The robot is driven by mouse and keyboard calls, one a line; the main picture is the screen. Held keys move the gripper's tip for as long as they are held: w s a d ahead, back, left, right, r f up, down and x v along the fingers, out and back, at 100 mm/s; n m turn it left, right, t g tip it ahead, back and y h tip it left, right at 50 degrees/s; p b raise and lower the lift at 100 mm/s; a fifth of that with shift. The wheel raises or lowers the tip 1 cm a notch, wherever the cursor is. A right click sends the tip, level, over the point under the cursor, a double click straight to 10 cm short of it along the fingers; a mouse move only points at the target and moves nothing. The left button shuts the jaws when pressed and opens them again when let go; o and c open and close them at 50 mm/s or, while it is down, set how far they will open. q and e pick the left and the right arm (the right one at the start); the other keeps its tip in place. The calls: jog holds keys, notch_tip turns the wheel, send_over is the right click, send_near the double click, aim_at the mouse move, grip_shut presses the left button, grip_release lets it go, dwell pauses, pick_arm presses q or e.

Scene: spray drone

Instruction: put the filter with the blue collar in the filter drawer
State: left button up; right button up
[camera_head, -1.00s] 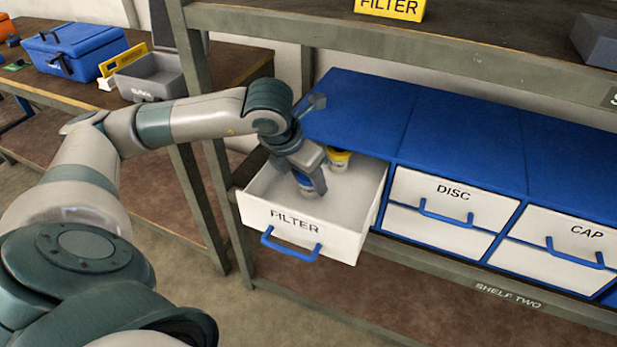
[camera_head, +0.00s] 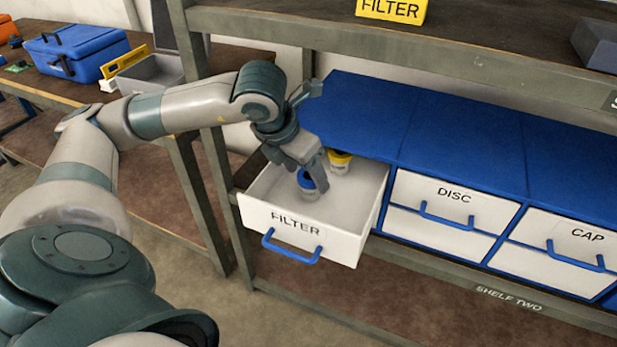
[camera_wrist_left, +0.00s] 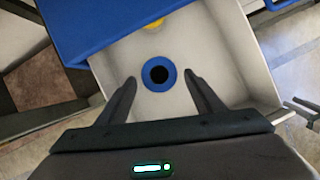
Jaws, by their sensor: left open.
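The filter with the blue collar (camera_head: 308,182) stands in the open filter drawer (camera_head: 345,222), toward its left side. The wrist view shows its blue ring with a dark centre (camera_wrist_left: 158,73) from above. My left gripper (camera_head: 316,178) is open just above it. In the wrist view its two fingers (camera_wrist_left: 160,80) are spread on either side of the blue ring, apart from it. A filter with a yellow collar (camera_head: 339,163) stands behind it in the same drawer. My right gripper is not in view.
The DISC drawer (camera_head: 447,214) and CAP drawer (camera_head: 563,253) are shut to the right, under the blue cabinet top (camera_head: 460,130). A shelf with a yellow FILTER sign (camera_head: 391,9) runs above. A blue toolbox (camera_head: 75,52) and grey bin (camera_head: 153,74) stand on the left bench.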

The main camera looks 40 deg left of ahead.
pick_arm(q)
jog(key=v, duration=0.8)
dwell(0.4)
